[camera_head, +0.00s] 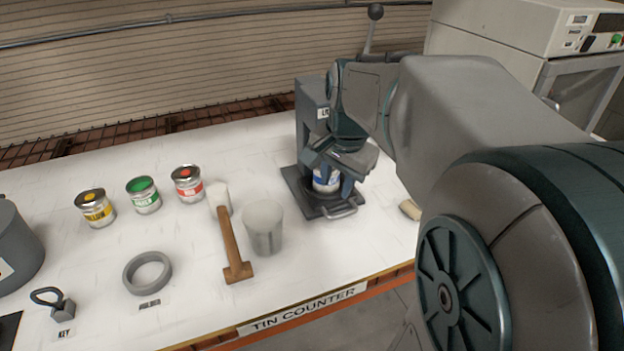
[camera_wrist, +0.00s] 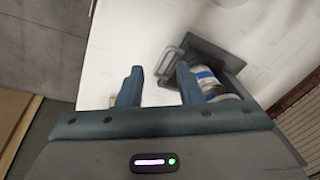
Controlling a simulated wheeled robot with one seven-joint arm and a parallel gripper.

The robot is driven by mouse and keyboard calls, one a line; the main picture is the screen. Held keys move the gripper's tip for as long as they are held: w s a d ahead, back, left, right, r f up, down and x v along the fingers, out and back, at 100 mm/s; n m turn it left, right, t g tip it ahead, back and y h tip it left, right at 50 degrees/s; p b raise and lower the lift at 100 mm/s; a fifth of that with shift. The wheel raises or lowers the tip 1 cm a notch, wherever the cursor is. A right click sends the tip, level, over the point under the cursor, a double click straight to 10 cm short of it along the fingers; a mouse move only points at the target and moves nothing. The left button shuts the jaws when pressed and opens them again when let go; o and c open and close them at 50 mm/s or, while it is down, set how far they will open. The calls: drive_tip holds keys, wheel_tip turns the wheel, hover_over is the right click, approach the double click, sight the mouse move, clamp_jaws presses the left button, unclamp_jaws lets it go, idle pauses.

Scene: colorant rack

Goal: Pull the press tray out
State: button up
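The press (camera_head: 312,122) is a dark grey frame on the white counter. Its flat dark press tray (camera_head: 298,186) lies at its foot, with a light metal loop handle (camera_head: 342,211) at the front. A tin with a blue and white label (camera_head: 326,180) stands on the tray, partly hidden by my gripper. My gripper (camera_wrist: 158,76) is open and empty, above the tray. In the wrist view the handle (camera_wrist: 167,64) shows just beyond and between the fingertips; contact cannot be told. The tray (camera_wrist: 218,52) and tin (camera_wrist: 208,80) lie to its right.
Yellow (camera_head: 96,208), green (camera_head: 144,196) and red (camera_head: 188,184) tins stand left of a mallet (camera_head: 232,240) and a grey cup (camera_head: 263,230). A grey ring (camera_head: 147,272) lies nearby. A small tan block (camera_head: 410,209) lies right of the tray.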

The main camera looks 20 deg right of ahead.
sight(345, 214)
drive_tip(key=w+d+f+m+b, duration=0.2)
drive_tip(key=w+d+f+m, duration=0.1)
drive_tip(key=w+d+m, duration=0.3)
drive_tip(key=shift+g, duration=0.3)
drive_tip(key=f, duration=0.4)
drive_tip(key=w+f, duration=0.1)
drive_tip(key=f, duration=0.8)
drive_tip(key=shift+w+d+f, duration=0.1)
drive_tip(key=shift+w+d, duration=0.15)
drive_tip(key=shift+d, duration=0.05)
clamp_jaws()
